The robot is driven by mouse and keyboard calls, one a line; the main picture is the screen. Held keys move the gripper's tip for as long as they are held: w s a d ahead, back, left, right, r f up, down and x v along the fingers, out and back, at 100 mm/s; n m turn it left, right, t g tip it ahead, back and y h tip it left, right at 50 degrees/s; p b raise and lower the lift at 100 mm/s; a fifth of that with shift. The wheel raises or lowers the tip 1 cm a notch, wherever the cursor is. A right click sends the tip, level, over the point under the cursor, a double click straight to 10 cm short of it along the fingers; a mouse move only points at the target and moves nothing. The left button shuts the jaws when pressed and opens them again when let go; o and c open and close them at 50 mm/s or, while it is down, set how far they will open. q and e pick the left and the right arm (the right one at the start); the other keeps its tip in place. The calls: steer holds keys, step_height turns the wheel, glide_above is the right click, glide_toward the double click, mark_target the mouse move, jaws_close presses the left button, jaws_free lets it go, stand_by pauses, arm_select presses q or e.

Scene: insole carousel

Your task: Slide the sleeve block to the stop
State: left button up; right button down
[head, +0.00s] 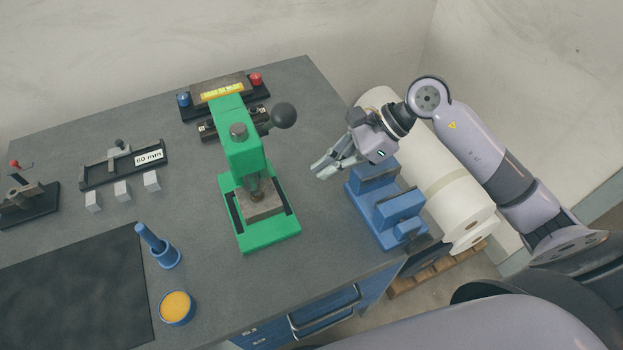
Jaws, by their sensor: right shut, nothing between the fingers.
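A black rail fixture (95,183) with a white "60 mm" label lies on the grey table at the left. My right gripper (322,171) is shut and empty above the table, between the green press and the blue vise, far to the right of the fixture. My left gripper is not in view.
A green press (241,150) with a ball-ended lever stands mid-table. A blue vise (400,205) sits at the right edge. Several small pale cubes (122,191), a blue stand (166,256), an orange-filled cup (177,307) and a dark mat (75,295) occupy the left and front.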

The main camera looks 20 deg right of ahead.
mark_target(283, 200)
steer(key=p+x, duration=0.2)
steer(key=x, duration=0.6)
steer(key=shift+a, duration=0.2)
steer(key=shift+a+f, duration=0.2)
steer(key=shift+f, duration=0.1)
steer(key=shift+w+a+f, duration=0.1)
steer(key=shift+w+a, duration=0.05)
steer(key=shift+a, duration=0.05)
steer(key=shift+w+a+b, duration=0.1)
steer(key=shift+a+b, duration=0.45)
steer(key=shift+b, duration=0.15)
